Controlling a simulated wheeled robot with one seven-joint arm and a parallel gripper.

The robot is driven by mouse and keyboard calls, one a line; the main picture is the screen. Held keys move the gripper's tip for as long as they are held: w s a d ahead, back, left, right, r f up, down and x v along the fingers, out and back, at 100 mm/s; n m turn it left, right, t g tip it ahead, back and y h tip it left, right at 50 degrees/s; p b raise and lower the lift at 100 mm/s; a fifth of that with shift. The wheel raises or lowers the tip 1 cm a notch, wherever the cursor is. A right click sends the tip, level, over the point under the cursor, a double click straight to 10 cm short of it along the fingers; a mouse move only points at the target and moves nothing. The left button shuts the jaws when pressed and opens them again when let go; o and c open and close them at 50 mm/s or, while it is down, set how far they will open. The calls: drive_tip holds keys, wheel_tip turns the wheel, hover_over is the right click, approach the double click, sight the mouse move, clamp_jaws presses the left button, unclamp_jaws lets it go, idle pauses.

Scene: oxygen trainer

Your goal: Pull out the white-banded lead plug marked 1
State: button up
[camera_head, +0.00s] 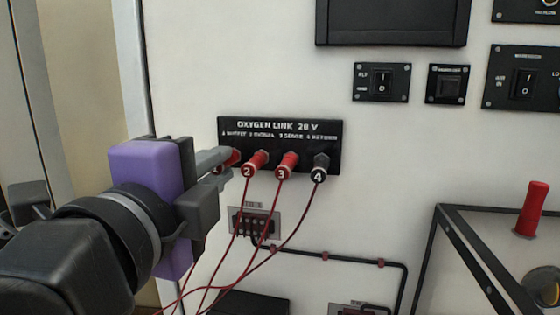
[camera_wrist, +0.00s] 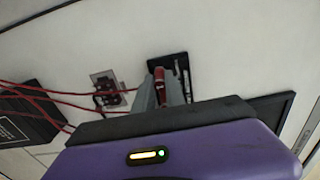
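The dark OXYGEN LINK 28 V panel (camera_head: 331,132) is on the white wall, with a row of plugs along its lower part. The plug marked 1 (camera_head: 235,156) is red, at the row's left end, and partly hidden by my gripper. My gripper (camera_head: 224,160) reaches it from the left, with its fingertips at the plug. In the wrist view, the grey fingers (camera_wrist: 162,91) stand on either side of a red plug (camera_wrist: 159,75). I cannot tell whether they press on it. The white band is mostly hidden.
Red plugs 2 (camera_head: 257,161) and 3 (camera_head: 287,162) and black plug 4 (camera_head: 320,165) sit close to the right, with red leads hanging down. A small connector plate (camera_head: 236,222) is below. Switch panels (camera_head: 381,82) are at upper right.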

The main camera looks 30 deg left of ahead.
clamp_jaws()
drive_tip(key=shift+s, duration=0.15)
drive_tip(key=shift+b+v, duration=0.6)
drive_tip(key=shift+v, duration=1.8)
